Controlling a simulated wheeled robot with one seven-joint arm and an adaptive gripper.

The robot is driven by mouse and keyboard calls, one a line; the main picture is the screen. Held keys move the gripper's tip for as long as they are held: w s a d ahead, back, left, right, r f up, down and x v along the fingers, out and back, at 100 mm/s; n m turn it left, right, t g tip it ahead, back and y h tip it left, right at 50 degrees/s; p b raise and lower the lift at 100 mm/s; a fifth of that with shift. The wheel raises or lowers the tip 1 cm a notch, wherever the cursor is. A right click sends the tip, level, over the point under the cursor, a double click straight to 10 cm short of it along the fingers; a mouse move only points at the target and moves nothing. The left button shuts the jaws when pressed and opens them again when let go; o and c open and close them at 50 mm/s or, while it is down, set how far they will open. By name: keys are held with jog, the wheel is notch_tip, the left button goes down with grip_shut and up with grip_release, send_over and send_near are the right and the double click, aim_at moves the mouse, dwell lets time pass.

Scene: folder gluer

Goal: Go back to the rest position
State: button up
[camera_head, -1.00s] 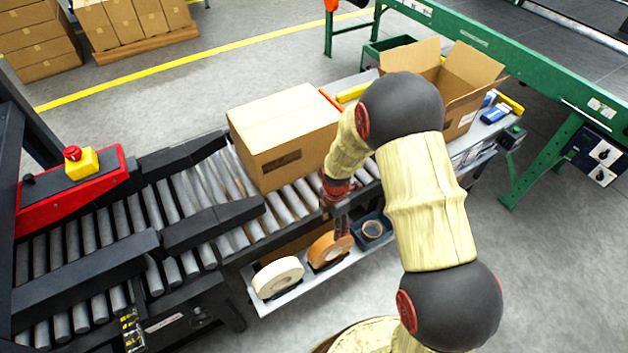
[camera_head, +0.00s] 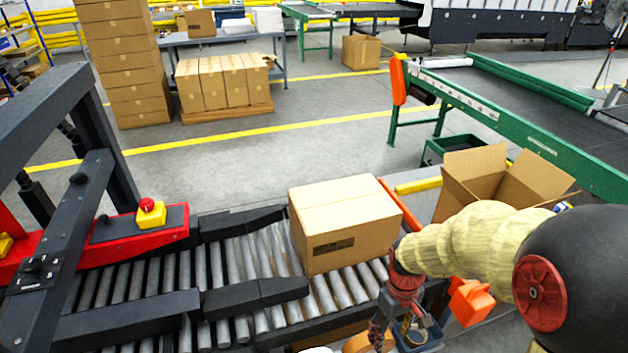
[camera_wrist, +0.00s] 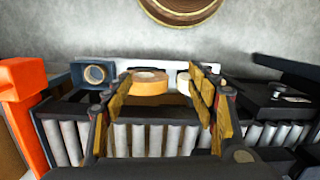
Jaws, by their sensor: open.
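My gripper (camera_head: 380,332) hangs at the lower right of the head view, beside the near edge of the roller conveyor (camera_head: 240,270). In the wrist view my gripper (camera_wrist: 160,110) shows two fingers spread apart with nothing between them. Beyond the fingers are the conveyor's rollers (camera_wrist: 140,140) and an orange tape roll (camera_wrist: 148,84). The lower part of the gripper is partly cut off in the head view. My arm covers part of the right side there.
A closed carton (camera_head: 345,225) sits on the rollers, left of my gripper. An open carton (camera_head: 470,185) stands behind my arm. A red machine part with an emergency button (camera_head: 150,210) is at left. A green conveyor (camera_head: 500,120) runs at upper right.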

jog(key=s+r+m+t+p, duration=0.2)
jog(key=s+r, duration=0.3)
jog(key=r, duration=0.9)
jog(key=s+r+m+t+p, duration=0.1)
jog(key=s+r+t, duration=0.4)
jog(key=r, duration=0.9)
jog(key=shift+s+r+m+p, duration=0.2)
jog(key=shift+m+p, duration=0.2)
jog(key=shift+m, duration=0.5)
jog(key=shift+c, duration=0.6)
